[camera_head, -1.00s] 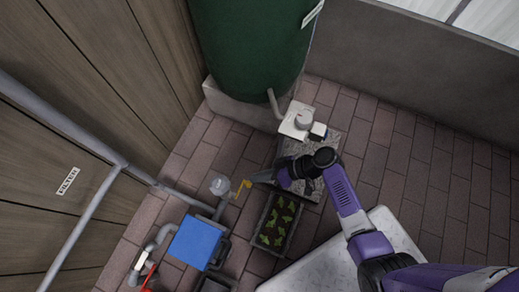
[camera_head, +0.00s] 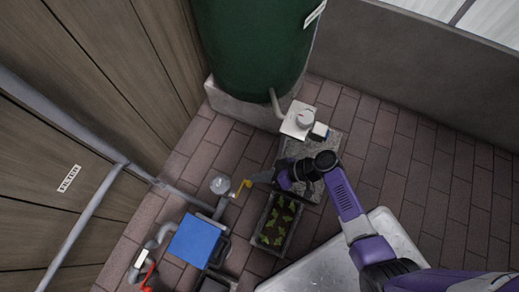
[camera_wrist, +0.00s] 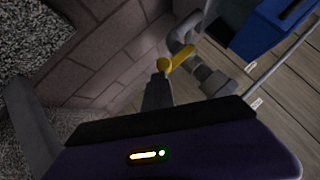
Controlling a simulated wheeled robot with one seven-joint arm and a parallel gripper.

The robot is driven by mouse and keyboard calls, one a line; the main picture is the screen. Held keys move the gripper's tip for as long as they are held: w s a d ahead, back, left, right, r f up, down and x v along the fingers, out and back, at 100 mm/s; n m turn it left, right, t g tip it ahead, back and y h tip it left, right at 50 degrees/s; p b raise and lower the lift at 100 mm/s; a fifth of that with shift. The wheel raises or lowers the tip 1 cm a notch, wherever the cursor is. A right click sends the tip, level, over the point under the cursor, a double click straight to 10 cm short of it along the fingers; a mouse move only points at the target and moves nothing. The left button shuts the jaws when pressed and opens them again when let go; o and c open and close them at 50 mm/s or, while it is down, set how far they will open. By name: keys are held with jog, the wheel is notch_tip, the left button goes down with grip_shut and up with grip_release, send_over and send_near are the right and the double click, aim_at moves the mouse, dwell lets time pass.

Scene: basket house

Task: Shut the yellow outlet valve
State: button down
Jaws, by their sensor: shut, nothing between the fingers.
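The yellow outlet valve handle (camera_head: 242,187) sits on the grey pipe beside the round grey fitting (camera_head: 219,185), left of the planter. In the wrist view the yellow handle (camera_wrist: 176,61) slants up to the right from a rounded end. My gripper (camera_head: 254,180) comes in from the right, and its fingertips are at or very near the handle. In the wrist view my gripper (camera_wrist: 162,75) is shut, its tip against or just beside the handle's rounded end. Nothing shows between the fingers. I cannot tell if they touch the handle.
A planter with seedlings (camera_head: 263,233) stands just below my gripper. A blue box (camera_head: 199,241) and a red handle (camera_head: 148,277) are at lower left. A green tank (camera_head: 253,50) stands on a concrete base behind. A white device (camera_head: 298,118) is by the tank. Paving at right is clear.

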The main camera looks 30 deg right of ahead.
jog(key=p+v, duration=0.3)
jog(key=v, duration=0.4)
jog(key=shift+s+d+r, duration=0.2)
jog(key=shift+d, duration=0.05)
